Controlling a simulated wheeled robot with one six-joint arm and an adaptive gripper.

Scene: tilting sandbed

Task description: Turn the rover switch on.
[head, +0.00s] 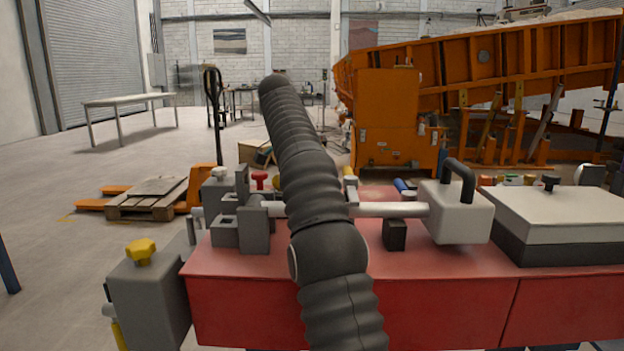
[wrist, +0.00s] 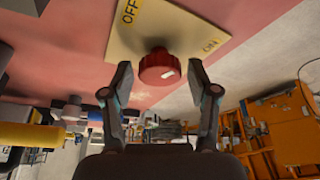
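In the wrist view, the rover switch is a round red knob (wrist: 158,67) on a pale yellow plate (wrist: 205,22). The plate reads OFF at its upper left and ON at its right. My gripper (wrist: 160,76) is open, with one dark finger on each side of the knob and a visible gap to each. I cannot tell how far the fingertips are from the knob in depth. In the head view my gripper is not visible, and I cannot make out the plate behind my arm.
In the head view, a red bench (head: 240,300) bears grey fixtures, a white box with a black handle (head: 458,215) and a flat white-topped case (head: 560,215). A pallet (head: 147,198) lies at the left. The orange sandbed (head: 470,60) stands behind. Floor at the left is largely clear.

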